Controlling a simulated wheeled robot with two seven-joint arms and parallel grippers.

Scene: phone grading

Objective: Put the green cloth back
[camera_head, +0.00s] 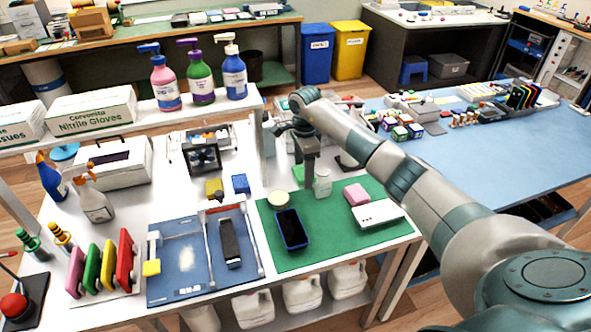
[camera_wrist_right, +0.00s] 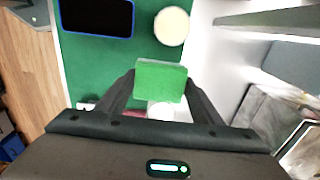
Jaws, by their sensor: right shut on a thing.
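My right gripper (camera_head: 303,172) reaches over the back of the green mat (camera_head: 270,225), above the white table. In the right wrist view my right gripper (camera_wrist_right: 160,85) is shut on the green cloth (camera_wrist_right: 160,80), a small flat green piece between the fingertips. In the head view the cloth is mostly hidden by the gripper. My left gripper is not in view.
A round cream lid (camera_head: 278,199), a white bottle (camera_head: 322,186), a pink block (camera_head: 356,194) and a white box (camera_head: 378,214) are around the mat. A blue tray (camera_head: 185,285) lies left. Upright coloured pads (camera_head: 107,262) stand front left. A shelf with pump bottles (camera_head: 200,78) is behind.

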